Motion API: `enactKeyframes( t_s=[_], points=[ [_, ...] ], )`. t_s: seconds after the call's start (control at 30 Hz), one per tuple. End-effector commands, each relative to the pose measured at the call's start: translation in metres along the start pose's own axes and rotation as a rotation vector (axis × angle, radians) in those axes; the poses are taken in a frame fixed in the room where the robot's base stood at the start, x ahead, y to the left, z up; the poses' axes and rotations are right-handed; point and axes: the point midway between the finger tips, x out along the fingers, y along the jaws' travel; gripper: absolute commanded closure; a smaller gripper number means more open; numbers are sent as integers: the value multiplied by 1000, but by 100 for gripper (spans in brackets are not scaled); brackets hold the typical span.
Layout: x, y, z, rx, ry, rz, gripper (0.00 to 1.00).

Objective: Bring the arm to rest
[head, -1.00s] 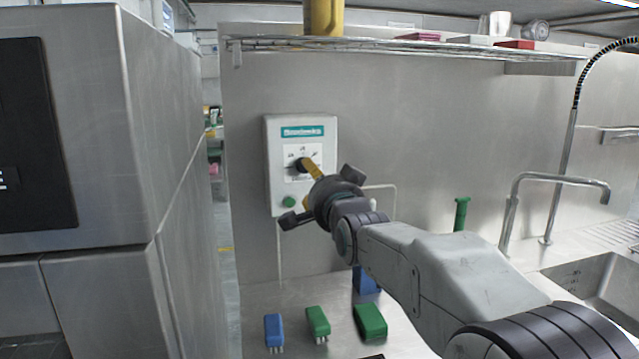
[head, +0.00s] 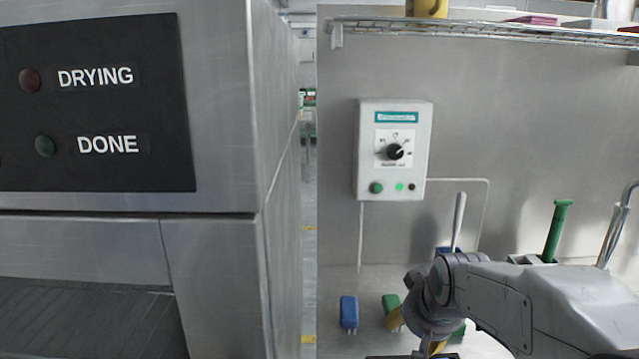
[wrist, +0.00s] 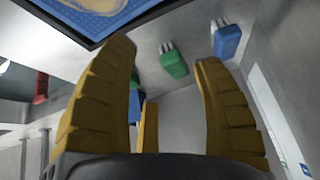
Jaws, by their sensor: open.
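My gripper (head: 416,333) is low in the head view, below the wall control box (head: 395,150) and apart from it.
A green-handled tool (head: 556,232) stands at right. A steel machine with DRYING and DONE lamps (head: 95,110) fills the left. A wire shelf (head: 480,31) hangs above.

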Motion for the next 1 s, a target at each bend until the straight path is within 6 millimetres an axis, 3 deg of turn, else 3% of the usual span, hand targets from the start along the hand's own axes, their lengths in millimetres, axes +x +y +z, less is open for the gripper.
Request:
enactKeyframes(
  t_s=[0.03, 0.2, 0.33, 0.5, 0.7, 1.0],
  points=[
    [-6, 5, 30, -44, -84, 12, 40],
    [-48, 21, 126, -162, -344, 28, 40],
    [-96, 30, 178, -170, -441, 34, 40],
    [-136, 32, 193, -168, -389, 31, 40],
    [-172, 29, 175, -168, -279, 22, 40],
    [-182, 28, 168, -167, -257, 21, 40]
  ],
)
